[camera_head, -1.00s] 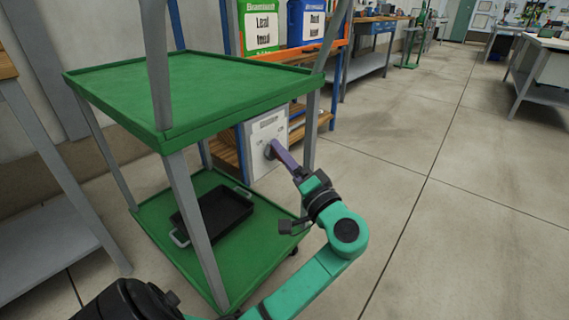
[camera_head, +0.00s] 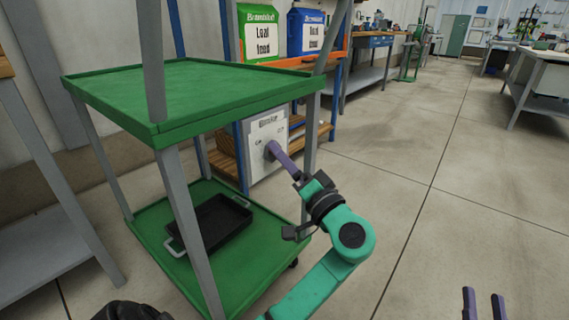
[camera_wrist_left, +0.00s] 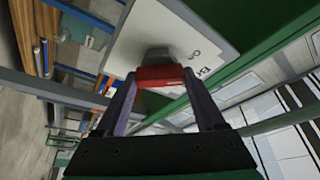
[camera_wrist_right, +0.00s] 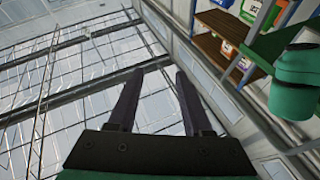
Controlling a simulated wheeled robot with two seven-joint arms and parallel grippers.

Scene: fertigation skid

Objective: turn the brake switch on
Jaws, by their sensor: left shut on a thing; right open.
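The brake switch has a red handle (camera_wrist_left: 160,75) on a round grey base, fixed to a white panel (camera_head: 259,170) with dark lettering; the panel also fills the upper middle of the left wrist view (camera_wrist_left: 165,25). My left gripper (camera_head: 272,150) reaches the panel, and its fingers (camera_wrist_left: 158,88) are shut on the red handle, one at each end. In the head view the fingers hide the handle. My right gripper (camera_head: 483,302) is at the bottom right of the head view, open and empty, far from the panel; its spread fingers show in the right wrist view (camera_wrist_right: 155,100).
A green cart (camera_head: 190,92) stands left of and in front of the panel, with a post close to my left arm. A black tray (camera_head: 222,222) lies on its lower shelf. Shelving with green and blue bags is behind. The floor (camera_head: 450,200) at the right is open.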

